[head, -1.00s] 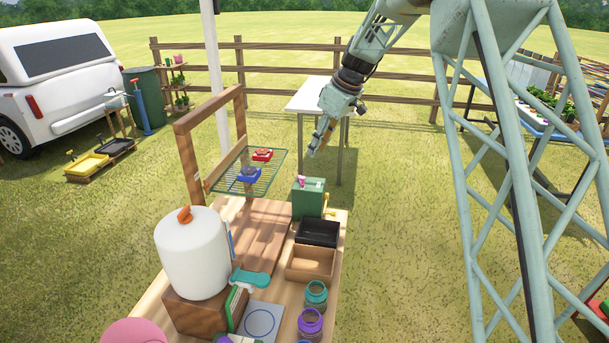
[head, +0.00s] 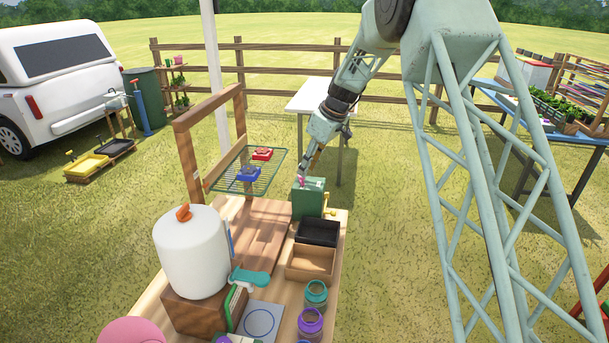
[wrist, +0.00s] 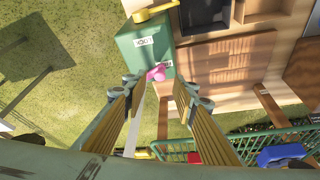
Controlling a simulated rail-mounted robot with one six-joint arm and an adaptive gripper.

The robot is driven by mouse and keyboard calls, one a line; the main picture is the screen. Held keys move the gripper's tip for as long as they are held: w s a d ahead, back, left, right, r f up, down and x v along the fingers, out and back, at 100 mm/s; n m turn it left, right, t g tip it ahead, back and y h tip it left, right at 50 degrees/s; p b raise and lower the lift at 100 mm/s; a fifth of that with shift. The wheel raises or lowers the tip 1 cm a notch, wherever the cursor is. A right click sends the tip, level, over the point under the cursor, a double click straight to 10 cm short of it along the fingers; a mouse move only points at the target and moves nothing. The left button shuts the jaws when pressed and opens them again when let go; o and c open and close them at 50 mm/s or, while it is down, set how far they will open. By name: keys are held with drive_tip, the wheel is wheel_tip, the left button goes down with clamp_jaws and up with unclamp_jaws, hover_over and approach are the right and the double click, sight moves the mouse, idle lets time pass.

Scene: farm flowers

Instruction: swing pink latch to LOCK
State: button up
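The green box (head: 307,202) stands at the far end of the wooden bench, and its top face shows in the wrist view (wrist: 138,56). The small pink latch (wrist: 156,73) sits on the box's top near the edge closest to my gripper. A white label reading LOCK (wrist: 144,41) lies beyond the latch, upside down in the wrist view. A second, smaller white label beside the latch is too small to read. My gripper (wrist: 157,88) is open and empty, its two fingers apart on either side of the latch's line. I cannot tell whether either finger touches it.
A yellow handle (wrist: 155,11) sticks out at the box's far side. A black tray (head: 318,233) and a wooden tray (head: 311,262) are close by. A green wire rack (head: 250,170) with a red and a blue item stands to the left. Grass is open to the right.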

drive_tip(key=shift+x, duration=1.75)
drive_tip(key=c, duration=0.9)
